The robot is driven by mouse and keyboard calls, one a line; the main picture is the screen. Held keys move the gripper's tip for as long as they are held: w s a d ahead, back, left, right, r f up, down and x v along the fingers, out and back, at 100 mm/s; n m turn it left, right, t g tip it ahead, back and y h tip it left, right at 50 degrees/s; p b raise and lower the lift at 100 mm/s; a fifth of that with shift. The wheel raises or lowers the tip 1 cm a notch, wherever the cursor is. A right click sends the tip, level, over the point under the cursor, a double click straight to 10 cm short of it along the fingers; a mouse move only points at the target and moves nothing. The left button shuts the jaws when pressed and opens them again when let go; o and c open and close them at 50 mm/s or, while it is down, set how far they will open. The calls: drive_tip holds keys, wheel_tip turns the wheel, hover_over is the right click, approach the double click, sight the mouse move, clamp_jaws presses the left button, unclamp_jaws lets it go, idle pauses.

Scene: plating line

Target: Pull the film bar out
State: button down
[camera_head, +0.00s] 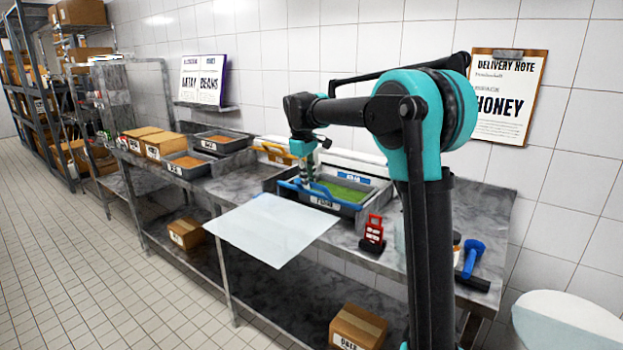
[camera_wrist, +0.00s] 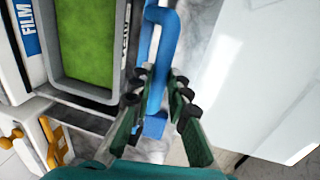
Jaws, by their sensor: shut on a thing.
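The blue film bar (camera_wrist: 165,45) runs between the two fingers of my gripper (camera_wrist: 158,88) in the wrist view, and the fingers are shut on it. In the head view the bar (camera_head: 325,199) lies along the front of a grey tray (camera_head: 347,209) with green contents, with my gripper (camera_head: 304,179) at its left end. A pale, flat sheet of film (camera_head: 270,228) spreads in front of the bar and past the bench's front edge. It also shows at the right of the wrist view (camera_wrist: 235,75). The fingers hide part of the bar.
A white unit with a blue FILM label (camera_head: 352,176) stands behind the tray. A yellow handle (camera_head: 275,151) is at the back left. A red and black stand (camera_head: 373,233) and a blue mallet (camera_head: 472,257) are to the right. Grey bins (camera_head: 219,141) and boxes stand left.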

drive_tip(key=shift+s+a, duration=0.15)
drive_tip(key=shift+a, duration=0.05)
drive_tip(key=c, duration=1.4)
unclamp_jaws()
drive_tip(key=shift+c, duration=0.2)
drive_tip(key=shift+r, duration=0.1)
wheel_tip(320, 180, up, 12)
drive_tip(key=s+a, duration=0.1)
drive_tip(key=shift+s+a+f, duration=0.15)
drive_tip(key=shift+s+f, duration=0.05)
drive_tip(key=shift+s, duration=0.2)
drive_tip(key=shift+s, duration=0.1)
